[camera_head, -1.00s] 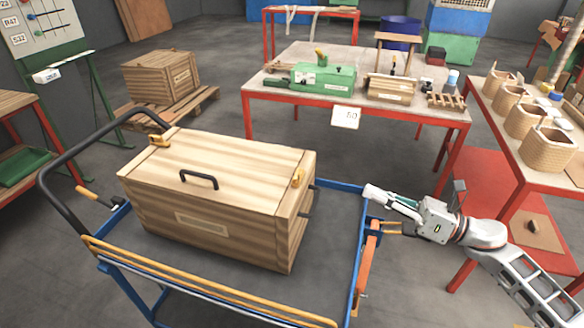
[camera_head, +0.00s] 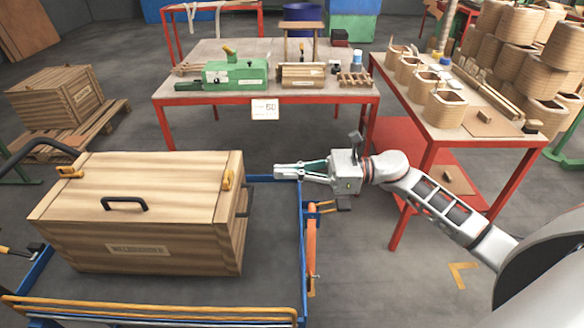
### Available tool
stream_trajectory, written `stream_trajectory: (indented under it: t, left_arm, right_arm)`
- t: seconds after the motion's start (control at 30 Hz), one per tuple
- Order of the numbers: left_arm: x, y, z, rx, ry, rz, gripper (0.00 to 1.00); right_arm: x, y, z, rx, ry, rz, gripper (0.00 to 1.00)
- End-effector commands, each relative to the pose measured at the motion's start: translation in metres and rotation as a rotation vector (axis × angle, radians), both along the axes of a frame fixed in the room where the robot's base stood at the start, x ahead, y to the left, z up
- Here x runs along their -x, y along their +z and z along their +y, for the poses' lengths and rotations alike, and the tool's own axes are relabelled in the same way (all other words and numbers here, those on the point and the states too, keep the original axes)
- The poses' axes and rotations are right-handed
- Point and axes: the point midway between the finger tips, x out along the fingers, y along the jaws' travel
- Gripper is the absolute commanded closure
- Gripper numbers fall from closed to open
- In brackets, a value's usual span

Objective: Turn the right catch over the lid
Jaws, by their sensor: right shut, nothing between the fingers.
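The wooden crate (camera_head: 150,234) stands on the cart at the left, its plank lid (camera_head: 165,187) on top with a black handle (camera_head: 124,203). The right catch (camera_head: 227,179) is a small yellow-orange piece at the lid's right edge. The left catch (camera_head: 70,172) is a similar piece at the lid's far left. My right gripper (camera_head: 278,171) is shut and empty, pointing left above the cart's right rail. It is apart from the crate, to the right of the right catch.
The blue cart's grey deck (camera_head: 272,262) has free room right of the crate. An orange lever (camera_head: 311,250) hangs on the cart's right side. A red-legged table (camera_head: 210,92) stands behind, and another table (camera_head: 465,132) with coils is at the right.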

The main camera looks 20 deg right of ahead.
Motion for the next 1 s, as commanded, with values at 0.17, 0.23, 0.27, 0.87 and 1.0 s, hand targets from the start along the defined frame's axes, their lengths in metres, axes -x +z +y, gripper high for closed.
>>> stream_trajectory:
  t: [0.17,0.23,0.27,0.87,1.0]
  left_arm:
    - [-0.002,0.016,0.001,-0.002,0.000,-0.005,0.75]
    - [-0.002,0.020,0.001,-0.002,-0.001,-0.006,0.75]
    - [-0.002,0.022,0.001,-0.002,-0.001,-0.007,0.75]
    - [-0.002,0.035,0.002,-0.003,0.000,-0.007,0.75]
    - [-0.002,0.035,0.001,-0.003,0.000,-0.007,0.75]
  right_arm:
    - [-0.014,0.005,0.035,-0.004,0.002,-0.002,1.00]
    - [-0.019,0.004,0.047,-0.004,0.001,-0.001,1.00]
    - [-0.021,0.004,0.052,-0.003,0.000,0.000,1.00]
    - [-0.037,0.000,0.089,0.000,0.000,0.000,1.00]
    - [-0.037,0.000,0.089,0.000,0.000,0.001,1.00]
